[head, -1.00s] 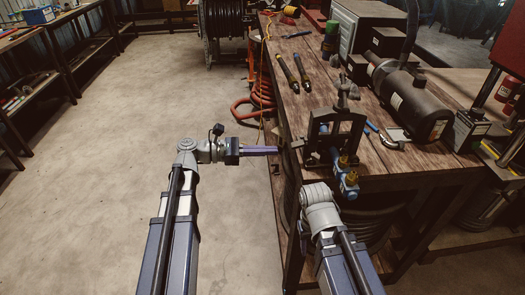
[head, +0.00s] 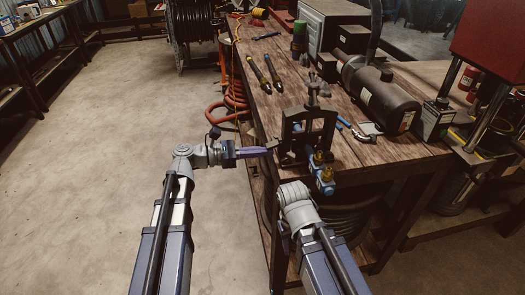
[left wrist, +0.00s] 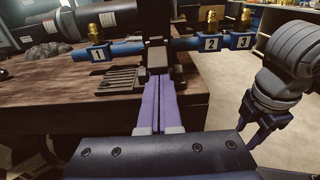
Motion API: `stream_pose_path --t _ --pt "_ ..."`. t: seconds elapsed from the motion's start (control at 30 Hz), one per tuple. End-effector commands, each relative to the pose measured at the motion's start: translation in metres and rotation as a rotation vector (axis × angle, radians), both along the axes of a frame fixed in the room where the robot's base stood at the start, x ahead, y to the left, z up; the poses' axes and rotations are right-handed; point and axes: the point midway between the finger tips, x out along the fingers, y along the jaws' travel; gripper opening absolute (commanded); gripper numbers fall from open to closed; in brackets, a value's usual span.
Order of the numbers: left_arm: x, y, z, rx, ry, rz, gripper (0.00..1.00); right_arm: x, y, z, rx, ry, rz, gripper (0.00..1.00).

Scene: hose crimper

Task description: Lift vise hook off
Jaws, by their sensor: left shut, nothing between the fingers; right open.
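The dark vise frame (head: 331,125) stands upright at the bench's near left edge. A blue manifold (head: 325,172) with brass fittings is in it. In the left wrist view the manifold (left wrist: 210,43) carries labels 1, 2 and 3, and a dark upright block (left wrist: 158,57) crosses its middle. I cannot tell which part is the hook. My left gripper (head: 268,149) is shut and empty, its purple fingers pointing at the vise's left side. In the left wrist view its fingertips (left wrist: 160,78) are at the block's lower end; contact is unclear. My right gripper (left wrist: 263,130) is open and empty, below manifold end 3.
The floor (head: 90,130) to the left is clear.

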Motion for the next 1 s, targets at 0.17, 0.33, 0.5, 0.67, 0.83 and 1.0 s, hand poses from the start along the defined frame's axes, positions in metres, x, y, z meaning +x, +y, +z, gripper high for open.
stream_pose_path --t 0.17,0.33,0.5,0.67,0.83,1.0 --pt "0.0 0.001 0.005 0.041 0.011 0.0 0.0 0.0 0.0 0.015 0.0 0.0 0.0 0.5" --pt "0.0 0.002 0.006 0.065 0.017 0.0 0.0 0.0 0.0 0.021 0.0 0.0 0.0 0.5" --pt "-0.001 0.002 0.008 0.094 0.025 0.0 0.0 0.0 0.0 0.03 0.0 0.0 0.0 0.5" --pt "-0.001 0.003 0.011 0.127 0.034 0.0 0.0 0.0 0.0 0.04 0.0 0.0 0.0 0.5" --pt "-0.001 0.004 0.019 0.191 0.05 -0.001 0.0 0.0 0.0 0.062 0.0 0.0 -0.001 0.5" --pt "-0.002 0.006 0.03 0.303 0.081 -0.001 0.0 0.0 0.0 0.097 0.0 0.0 -0.001 0.5"
